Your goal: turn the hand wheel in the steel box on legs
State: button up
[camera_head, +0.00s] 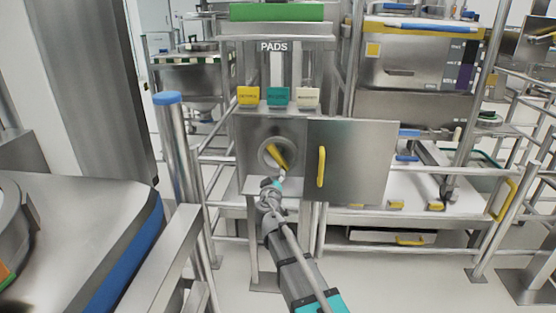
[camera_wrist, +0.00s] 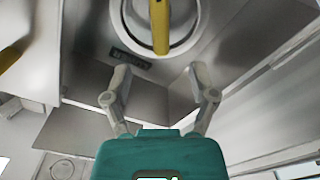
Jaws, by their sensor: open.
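The steel box on legs (camera_head: 252,143) stands in the middle of the head view. Its door (camera_head: 360,150) is swung open to the right and has a yellow handle (camera_head: 321,166). Inside, the round hand wheel (camera_head: 264,160) carries a yellow bar (camera_head: 276,156), tilted in the head view. In the wrist view the wheel's ring (camera_wrist: 186,42) is at the top, and the yellow bar (camera_wrist: 160,22) points down between the fingers. My gripper (camera_head: 279,178) is in front of the box opening, just below the bar. Its two fingers (camera_wrist: 160,78) are apart with nothing between them.
Yellow, teal and white labelled blocks (camera_head: 278,96) stand on top of the box. A steel post with a blue cap (camera_head: 168,98) and rails stand at left. A steel bench with a white top (camera_head: 375,216) is behind the door. Some floor shows around the box legs.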

aim_at(278, 160)
jog(key=w, duration=1.3)
jog(key=shift+w+d, duration=0.1)
jog(key=shift+w, duration=0.3)
grip_shut()
